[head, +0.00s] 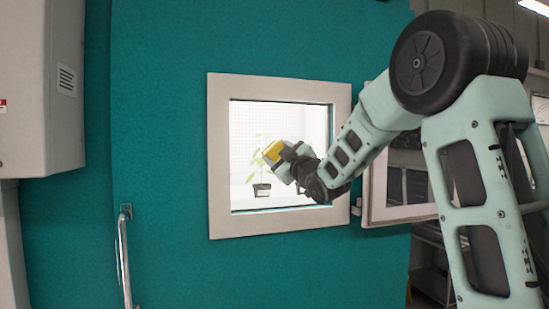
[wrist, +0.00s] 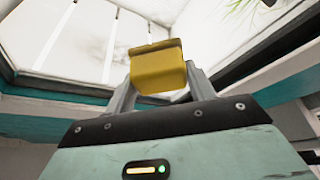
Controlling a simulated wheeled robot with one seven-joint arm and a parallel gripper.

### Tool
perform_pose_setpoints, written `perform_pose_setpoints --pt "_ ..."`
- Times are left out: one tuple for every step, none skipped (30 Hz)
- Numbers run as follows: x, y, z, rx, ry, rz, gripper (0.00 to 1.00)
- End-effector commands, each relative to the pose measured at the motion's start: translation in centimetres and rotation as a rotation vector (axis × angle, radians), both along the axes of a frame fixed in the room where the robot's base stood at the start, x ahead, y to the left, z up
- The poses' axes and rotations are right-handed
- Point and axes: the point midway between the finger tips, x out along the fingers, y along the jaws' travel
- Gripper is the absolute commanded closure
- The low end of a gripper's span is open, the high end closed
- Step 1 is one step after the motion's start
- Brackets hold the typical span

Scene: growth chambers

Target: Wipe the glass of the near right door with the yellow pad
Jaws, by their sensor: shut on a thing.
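My gripper (head: 281,159) is shut on the yellow pad (head: 271,151), in front of the white-framed window (head: 218,160) in the teal door (head: 160,120). In the wrist view the pad (wrist: 158,68) stands between the two grey fingers (wrist: 160,88). A bright pale area with dark lines and a faint grey patch shows behind it. Whether the pad touches glass, or whether glass fills this opening, I cannot tell. A white-framed panel (head: 375,213) stands out at the window's right edge, partly hidden by my arm.
A potted plant (head: 261,190) stands inside the bright chamber, and its leaves show at the wrist view's upper right (wrist: 240,10). A metal handle (head: 124,255) is at the door's lower left. A pale cabinet (head: 45,90) is at far left; shelving (head: 430,255) is at right.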

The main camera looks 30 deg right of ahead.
Motion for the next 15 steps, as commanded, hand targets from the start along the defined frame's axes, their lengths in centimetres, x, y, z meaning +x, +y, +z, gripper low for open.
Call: perform_pose_setpoints --pt "-0.2 -0.8 -0.2 0.000 0.000 -0.009 0.64" --pt "-0.3 -1.1 -0.2 0.001 -0.001 -0.009 0.64" --pt "-0.4 -1.4 -0.2 0.000 0.000 -0.009 0.64" --pt "-0.5 -1.6 -0.2 0.000 0.000 -0.009 0.64" --pt "-0.6 -1.9 -0.2 0.000 0.000 -0.009 0.64" --pt "-0.7 -2.2 -0.2 0.001 0.000 -0.009 0.64" --pt "-0.7 -2.3 -0.2 0.000 0.000 -0.007 0.64" --pt "-0.8 -2.5 -0.2 -0.001 0.000 -0.008 0.64" --pt "-0.9 -2.7 -0.1 -0.001 0.001 -0.008 0.64" --pt "-0.9 -2.7 -0.1 0.000 0.001 -0.007 0.64" --pt "-0.9 -2.8 -0.1 0.000 0.001 -0.007 0.64" --pt "-0.9 -2.8 -0.1 0.001 0.001 -0.006 0.64" --pt "-1.0 -2.9 -0.1 0.001 0.001 -0.006 0.64" --pt "-1.0 -3.0 -0.1 0.001 0.001 -0.006 0.64" --pt "-1.0 -3.1 -0.1 0.001 0.001 -0.006 0.64"
